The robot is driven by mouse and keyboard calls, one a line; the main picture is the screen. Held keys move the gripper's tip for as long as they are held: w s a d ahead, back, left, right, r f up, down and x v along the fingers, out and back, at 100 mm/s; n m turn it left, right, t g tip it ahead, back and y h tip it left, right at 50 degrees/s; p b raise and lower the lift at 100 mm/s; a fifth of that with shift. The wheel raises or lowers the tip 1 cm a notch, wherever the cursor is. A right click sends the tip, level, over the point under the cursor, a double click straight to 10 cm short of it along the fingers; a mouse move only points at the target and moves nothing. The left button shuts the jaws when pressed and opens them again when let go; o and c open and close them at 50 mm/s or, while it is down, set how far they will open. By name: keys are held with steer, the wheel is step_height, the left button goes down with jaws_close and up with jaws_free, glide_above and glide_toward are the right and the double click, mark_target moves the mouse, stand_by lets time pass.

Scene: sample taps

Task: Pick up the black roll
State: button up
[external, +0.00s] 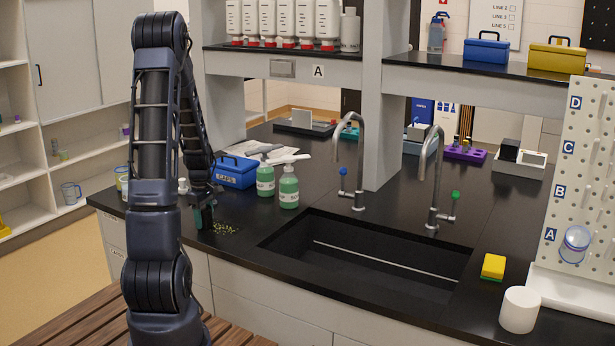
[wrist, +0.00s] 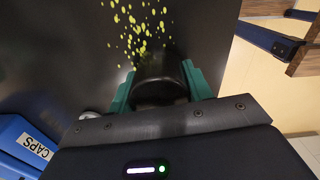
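The black roll (wrist: 160,80) is a dark cylinder between the two teal fingers of my gripper (wrist: 160,88) in the wrist view. One finger is on each side of it, and it fills most or all of the space between them. I cannot tell whether both fingers press on it. In the external view my gripper (external: 204,216) points down at the left front part of the black counter, low over its surface. The roll cannot be made out clearly there against the dark counter and fingers.
Yellow specks (external: 225,228) lie just beside my gripper. The blue CAPS box (external: 236,172) and two green soap bottles (external: 289,188) stand behind it. The sink (external: 365,255) is to the right, with two taps behind it. The counter's front edge is close.

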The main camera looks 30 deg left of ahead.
steer(key=c, duration=0.3)
